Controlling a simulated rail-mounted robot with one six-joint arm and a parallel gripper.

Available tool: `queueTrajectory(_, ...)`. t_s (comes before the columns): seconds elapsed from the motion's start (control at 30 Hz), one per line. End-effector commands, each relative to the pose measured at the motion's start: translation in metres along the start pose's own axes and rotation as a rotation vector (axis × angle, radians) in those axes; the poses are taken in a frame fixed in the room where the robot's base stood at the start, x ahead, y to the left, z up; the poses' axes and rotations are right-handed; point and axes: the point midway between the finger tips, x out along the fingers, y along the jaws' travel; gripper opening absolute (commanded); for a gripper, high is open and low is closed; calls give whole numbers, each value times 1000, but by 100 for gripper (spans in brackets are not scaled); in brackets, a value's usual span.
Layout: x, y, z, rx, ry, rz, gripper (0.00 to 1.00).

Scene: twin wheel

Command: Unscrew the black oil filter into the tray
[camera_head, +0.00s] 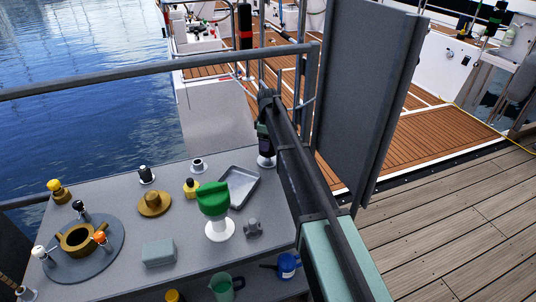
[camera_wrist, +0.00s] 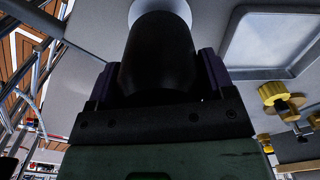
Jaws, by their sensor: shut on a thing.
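The black oil filter (camera_wrist: 158,50) stands between the two fingers of my gripper (camera_wrist: 160,78) in the wrist view. A white round base (camera_wrist: 150,8) shows at its far end. My gripper (camera_head: 265,143) is shut on the filter at the back right of the grey table in the head view, where the arm hides most of it. The white base (camera_head: 266,162) shows just below. The grey metal tray (camera_head: 252,175) lies empty to the left of the gripper; it also shows at the upper right of the wrist view (camera_wrist: 228,45). I cannot tell how far the filter is threaded on.
A green filter (camera_head: 213,197) on a white base (camera_head: 220,231) stands in front of the tray. A small grey fitting (camera_head: 253,227), a yellow-capped bottle (camera_head: 191,187) and a brass flange (camera_head: 154,203) are nearby. A metal rail (camera_head: 160,68) crosses behind the table.

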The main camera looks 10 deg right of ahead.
Motion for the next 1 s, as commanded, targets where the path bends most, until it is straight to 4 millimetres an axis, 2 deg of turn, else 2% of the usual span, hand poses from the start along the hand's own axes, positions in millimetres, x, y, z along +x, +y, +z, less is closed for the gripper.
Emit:
queueTrajectory(0.43, -41, 0, 0, 0, 0, 0, 43)
queueTrajectory(0.83, -40, 0, 0, 0, 0, 0, 43)
queueTrajectory(1.0, -39, -11, -4, -1, 0, 0, 43)
